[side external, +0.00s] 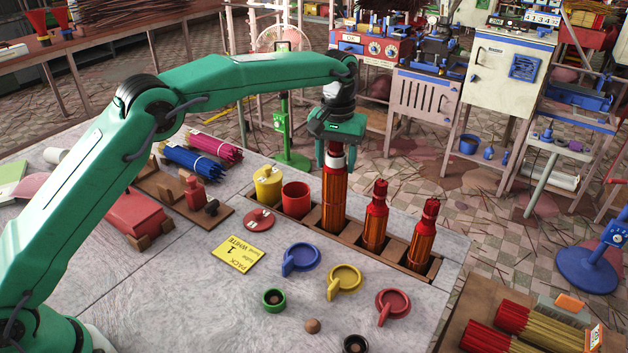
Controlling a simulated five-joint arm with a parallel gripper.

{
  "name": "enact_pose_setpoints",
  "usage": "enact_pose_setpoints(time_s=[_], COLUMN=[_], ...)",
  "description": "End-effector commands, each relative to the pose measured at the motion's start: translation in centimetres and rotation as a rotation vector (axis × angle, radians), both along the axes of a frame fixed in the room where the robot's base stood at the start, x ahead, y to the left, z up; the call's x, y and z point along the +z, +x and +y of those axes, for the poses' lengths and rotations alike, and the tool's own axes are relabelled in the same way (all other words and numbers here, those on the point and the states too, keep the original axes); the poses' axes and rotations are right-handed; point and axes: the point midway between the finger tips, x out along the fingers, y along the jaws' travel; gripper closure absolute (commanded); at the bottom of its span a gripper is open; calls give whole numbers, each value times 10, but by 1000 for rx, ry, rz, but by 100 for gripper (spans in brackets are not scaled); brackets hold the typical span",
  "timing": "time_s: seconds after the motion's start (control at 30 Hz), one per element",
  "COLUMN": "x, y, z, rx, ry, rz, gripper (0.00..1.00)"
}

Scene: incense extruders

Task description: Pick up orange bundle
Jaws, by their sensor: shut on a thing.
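My gripper (336,133) hangs above the wooden rack at the far side of the table. It is shut on the top of an orange bundle (334,200), which has a red upper part and a pale band near the top. The bundle is upright, with its lower end at a compartment of the wooden rack (352,243); I cannot tell whether it is lifted clear of the bottom. Two similar, shorter-looking orange bundles stand to its right, a middle one (375,218) and a right one (424,238).
A red cup (296,199) and a yellow container (268,187) stand just left of the held bundle. Blue (301,258), yellow (344,280) and red (392,304) handled dishes lie in front. A yellow card (238,254) lies on the table. Blue (190,161) and magenta (216,148) bundles lie further left.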

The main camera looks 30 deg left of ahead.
Motion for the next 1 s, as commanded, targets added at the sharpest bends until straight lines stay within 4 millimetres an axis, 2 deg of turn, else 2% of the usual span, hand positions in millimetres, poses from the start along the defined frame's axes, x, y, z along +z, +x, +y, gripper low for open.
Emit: enact_pose_setpoints(time_s=[0.1, 0.3, 1.0], x=[17, 32, 36], y=[1, 0, 0], z=[0, 0, 2], rx=[0, 0, 0], ry=[-1, 0, -1], rz=[-3, -2, -1], gripper=[100, 100, 100])
